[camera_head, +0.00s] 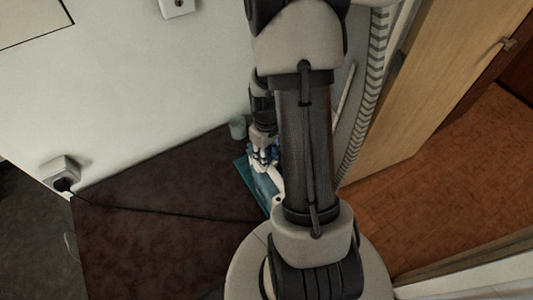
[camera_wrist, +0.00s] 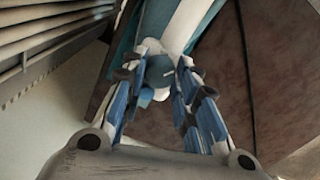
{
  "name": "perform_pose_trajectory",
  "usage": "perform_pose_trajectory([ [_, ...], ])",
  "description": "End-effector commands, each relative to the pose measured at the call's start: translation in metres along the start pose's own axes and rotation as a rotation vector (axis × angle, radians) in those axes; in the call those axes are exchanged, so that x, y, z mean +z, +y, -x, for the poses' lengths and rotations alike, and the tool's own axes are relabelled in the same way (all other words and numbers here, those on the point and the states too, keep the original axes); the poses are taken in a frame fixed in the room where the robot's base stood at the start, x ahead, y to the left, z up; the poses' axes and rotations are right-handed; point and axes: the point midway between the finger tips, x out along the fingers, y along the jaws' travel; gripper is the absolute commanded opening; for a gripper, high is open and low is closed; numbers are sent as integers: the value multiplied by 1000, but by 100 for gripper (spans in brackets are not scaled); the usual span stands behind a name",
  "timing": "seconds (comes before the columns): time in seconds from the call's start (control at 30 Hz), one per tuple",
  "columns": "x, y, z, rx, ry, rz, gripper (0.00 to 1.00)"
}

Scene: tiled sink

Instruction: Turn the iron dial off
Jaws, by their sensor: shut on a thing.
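The iron shows in the head view as a white part (camera_head: 276,183) on a flat teal piece (camera_head: 256,186), partly hidden behind my arm. In the wrist view, its white part (camera_wrist: 188,24) lies just beyond the fingers. A rounded blue-grey dial (camera_wrist: 159,72) sits between my fingertips. My gripper (camera_wrist: 160,84) is shut on this dial, with one blue-and-white finger on each side. In the head view my gripper (camera_head: 263,156) points down over the iron. The dial's marks and setting cannot be read.
The iron stands on a dark brown top (camera_head: 150,205) beside a white wall. A black cord crosses it from a wall socket (camera_head: 62,175) toward the iron. A wooden door (camera_head: 440,70) is at right.

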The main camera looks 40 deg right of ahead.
Motion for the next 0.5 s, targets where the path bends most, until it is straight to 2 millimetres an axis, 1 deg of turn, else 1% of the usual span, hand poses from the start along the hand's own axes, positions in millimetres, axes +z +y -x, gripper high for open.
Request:
perform_pose_trajectory([
  [0.07, 0, 0, 0, 0, 0, -1, 4],
  [0.1, 0, 0, 0, 0, 0, -1, 29],
  [0.4, 0, 0, 0, 0, 0, -3, 48],
  [0.5, 0, 0, 0, 0, 0, -3, 48],
])
